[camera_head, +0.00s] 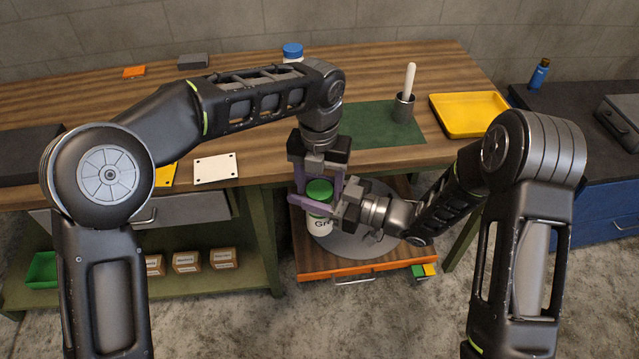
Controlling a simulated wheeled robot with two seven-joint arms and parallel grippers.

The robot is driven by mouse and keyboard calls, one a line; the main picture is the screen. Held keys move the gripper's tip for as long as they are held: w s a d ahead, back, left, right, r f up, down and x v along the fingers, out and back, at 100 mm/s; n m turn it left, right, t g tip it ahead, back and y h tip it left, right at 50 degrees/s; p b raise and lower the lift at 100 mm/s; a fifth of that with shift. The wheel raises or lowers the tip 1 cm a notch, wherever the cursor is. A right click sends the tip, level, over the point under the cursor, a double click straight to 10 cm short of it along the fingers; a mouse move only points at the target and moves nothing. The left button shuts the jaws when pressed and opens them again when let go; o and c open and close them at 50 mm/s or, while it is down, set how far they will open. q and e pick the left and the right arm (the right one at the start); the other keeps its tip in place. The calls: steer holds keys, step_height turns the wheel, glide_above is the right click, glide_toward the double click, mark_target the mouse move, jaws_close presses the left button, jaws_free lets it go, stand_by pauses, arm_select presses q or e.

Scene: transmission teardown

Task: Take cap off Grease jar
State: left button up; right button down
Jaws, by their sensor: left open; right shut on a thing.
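The Grease jar (321,224) is white with "Gre" showing on its label, and it stands upright below the front edge of the bench. Its green cap (319,190) is on top. My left gripper (320,182) points down from above, its purple fingers open on both sides of the cap. I cannot tell whether they touch it. My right gripper (322,208) comes in from the right and is shut on the jar's upper body, just below the cap. The fingers and wrist hide part of the jar.
A round grey plate (350,243) lies under the jar, above an orange-fronted drawer (340,274). On the wooden bench are a green mat (372,137), a cup with a white-handled tool (404,105), a yellow tray (470,113), a white plate (215,169) and a blue-capped jar (292,52).

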arm_select(q)
steer(key=c, duration=1.2)
steer(key=o, duration=1.5)
steer(key=shift+r, duration=0.1)
steer(key=shift+r, duration=2.25)
steer(key=c, duration=0.3)
steer(key=shift+r, duration=1.7)
